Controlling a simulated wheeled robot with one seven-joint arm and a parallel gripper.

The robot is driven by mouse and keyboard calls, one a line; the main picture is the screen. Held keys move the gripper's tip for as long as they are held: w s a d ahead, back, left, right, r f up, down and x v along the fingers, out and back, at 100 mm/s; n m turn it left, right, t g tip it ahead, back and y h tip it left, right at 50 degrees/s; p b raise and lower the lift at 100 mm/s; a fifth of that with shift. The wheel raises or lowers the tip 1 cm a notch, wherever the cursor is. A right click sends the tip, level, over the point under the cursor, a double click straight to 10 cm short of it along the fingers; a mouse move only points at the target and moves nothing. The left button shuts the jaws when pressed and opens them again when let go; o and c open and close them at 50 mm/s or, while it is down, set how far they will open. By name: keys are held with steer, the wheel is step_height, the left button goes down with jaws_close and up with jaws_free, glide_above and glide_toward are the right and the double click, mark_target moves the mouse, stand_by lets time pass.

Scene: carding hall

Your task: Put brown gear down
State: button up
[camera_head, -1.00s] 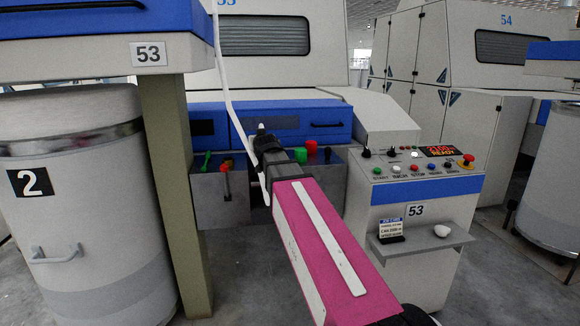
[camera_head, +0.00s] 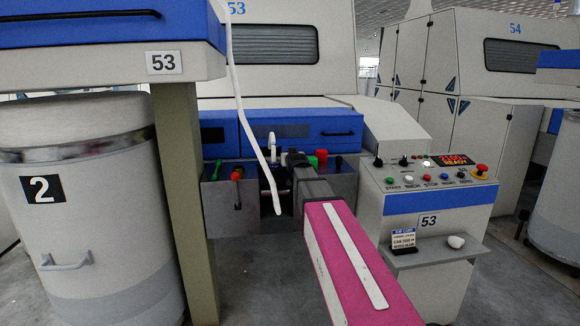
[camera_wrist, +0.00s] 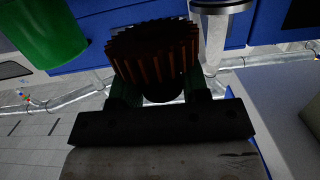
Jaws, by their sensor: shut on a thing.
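The brown gear (camera_wrist: 155,54) sits between the fingers of my gripper (camera_wrist: 160,90) in the wrist view. It is a dark brown toothed wheel, and its lower side is in shadow. My gripper is shut on it. In the head view my gripper (camera_head: 278,160) is in front of the grey box on the machine's blue front, partly hidden by my own arm. The gear cannot be made out there.
A white sliver strand (camera_head: 240,110) hangs just left of my gripper. Green and red handles (camera_head: 236,174) stand on the grey box. The control console 53 (camera_head: 425,215) is at right, can 2 (camera_head: 85,235) and a post (camera_head: 185,190) at left.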

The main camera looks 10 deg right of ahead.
steer(key=shift+f, duration=1.95)
steer(key=o, duration=1)
steer(key=shift+f, duration=0.1)
steer(key=shift+c, duration=0.2)
